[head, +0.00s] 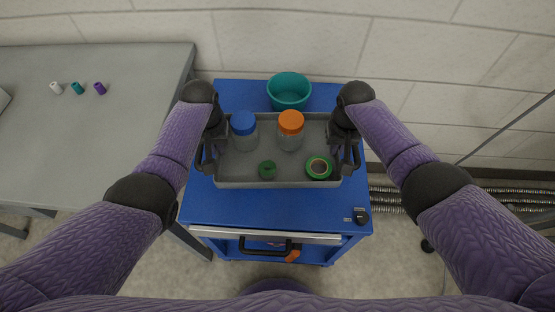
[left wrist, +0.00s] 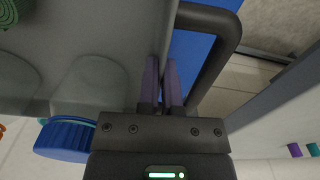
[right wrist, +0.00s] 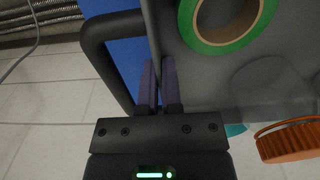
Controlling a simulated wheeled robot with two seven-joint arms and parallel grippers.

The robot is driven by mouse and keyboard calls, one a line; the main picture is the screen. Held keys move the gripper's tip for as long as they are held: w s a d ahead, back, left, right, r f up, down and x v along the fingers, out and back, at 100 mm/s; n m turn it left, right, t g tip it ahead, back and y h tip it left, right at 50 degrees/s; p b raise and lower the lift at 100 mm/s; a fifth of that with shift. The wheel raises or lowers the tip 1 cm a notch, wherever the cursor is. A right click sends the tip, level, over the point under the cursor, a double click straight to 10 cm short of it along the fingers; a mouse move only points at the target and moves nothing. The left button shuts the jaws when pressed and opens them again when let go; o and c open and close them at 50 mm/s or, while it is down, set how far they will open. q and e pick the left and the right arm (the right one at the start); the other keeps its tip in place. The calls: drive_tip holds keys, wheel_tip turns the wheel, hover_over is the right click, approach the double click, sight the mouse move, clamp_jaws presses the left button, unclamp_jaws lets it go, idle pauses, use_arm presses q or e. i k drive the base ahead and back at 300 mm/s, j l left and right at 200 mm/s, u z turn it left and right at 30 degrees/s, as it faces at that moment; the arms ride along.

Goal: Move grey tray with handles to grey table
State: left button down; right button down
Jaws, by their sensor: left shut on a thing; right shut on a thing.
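The grey tray (head: 240,182) is over the top of the blue cart, with a black handle at each end. It holds a clear jar with a blue lid (head: 243,124), a clear jar with an orange lid (head: 291,124), a small dark green item (head: 267,169) and a green tape roll (head: 319,167). My left gripper (left wrist: 163,80) is shut on the tray's left wall beside its handle. My right gripper (right wrist: 159,82) is shut on the tray's right wall beside its handle. I cannot tell whether the tray touches the cart. The grey table (head: 110,130) stands at the left.
A teal bowl (head: 289,91) sits on the blue cart (head: 270,208) behind the tray. White, teal and purple small pieces (head: 78,88) lie near the table's back edge; its front is clear. Hoses (head: 500,198) run along the wall at the right.

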sight(71, 146)
drive_tip(key=k+z, duration=0.15)
drive_tip(key=z, duration=0.25)
drive_tip(key=k+z, duration=0.2)
drive_tip(key=z, duration=0.2)
drive_tip(key=k+j+z, duration=0.1)
drive_tip(key=z, duration=0.4)
drive_tip(key=k+j+z, duration=0.1)
drive_tip(key=z, duration=0.4)
drive_tip(key=k+z, duration=0.2)
drive_tip(key=z, duration=0.25)
drive_tip(key=k+j, duration=0.1)
drive_tip(key=k, duration=0.4)
drive_tip(key=k+u, duration=0.1)
drive_tip(key=k, duration=0.35)
drive_tip(key=k+u, duration=0.15)
drive_tip(key=u, duration=0.35)
drive_tip(key=k+j+u, duration=0.1)
drive_tip(key=u, duration=0.4)
drive_tip(key=j+u, duration=0.15)
drive_tip(key=u, duration=0.35)
drive_tip(key=k, duration=0.05)
